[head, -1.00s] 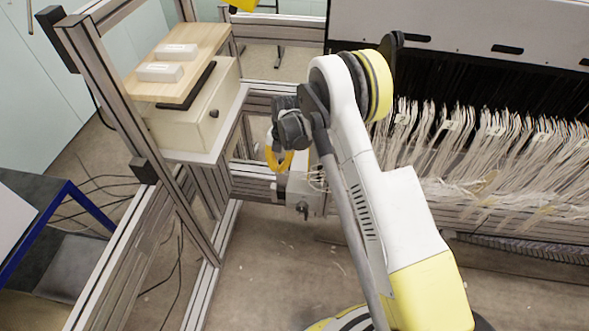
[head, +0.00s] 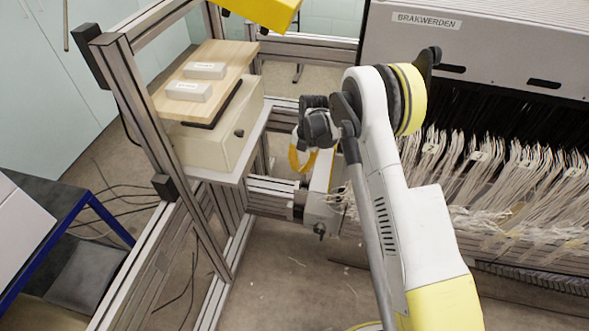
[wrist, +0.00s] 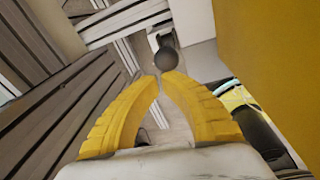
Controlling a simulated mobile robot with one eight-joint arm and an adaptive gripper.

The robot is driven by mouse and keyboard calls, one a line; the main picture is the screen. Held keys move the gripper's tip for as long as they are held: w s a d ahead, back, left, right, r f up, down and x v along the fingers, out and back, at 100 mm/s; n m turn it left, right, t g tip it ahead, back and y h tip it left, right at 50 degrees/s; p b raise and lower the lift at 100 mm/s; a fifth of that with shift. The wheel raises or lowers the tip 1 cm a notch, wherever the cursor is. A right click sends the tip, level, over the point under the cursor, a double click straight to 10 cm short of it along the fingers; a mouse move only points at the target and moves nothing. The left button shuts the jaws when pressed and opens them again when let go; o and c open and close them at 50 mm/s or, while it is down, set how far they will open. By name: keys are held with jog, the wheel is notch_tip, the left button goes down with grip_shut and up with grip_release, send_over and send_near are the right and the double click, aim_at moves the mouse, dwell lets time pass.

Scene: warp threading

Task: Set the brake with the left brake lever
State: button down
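My gripper (head: 302,163) has yellow fingers and hangs by the frame at the left end of the loom. In the wrist view the fingertips (wrist: 161,77) nearly meet, with a narrow gap and nothing seen between them. A dark round knob (wrist: 166,61), which looks like the end of the brake lever, lies just past the fingertips. I cannot tell whether they touch it. The lever's shaft is not clearly seen, and I cannot make the lever out in the head view.
A large yellow surface (wrist: 268,55) stands close on the right in the wrist view. Metal frame beams (wrist: 65,105) lie on the left. A cream box (head: 222,140) with a wooden board (head: 217,62) stands left of my gripper. White warp threads (head: 510,190) hang at right.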

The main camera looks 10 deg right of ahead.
jog(key=shift+w+d, duration=0.25)
jog(key=shift+d, duration=0.05)
jog(key=shift+r, duration=0.15)
jog(key=r, duration=0.7)
jog(key=shift+d+r, duration=0.15)
jog(key=shift+d, duration=0.2)
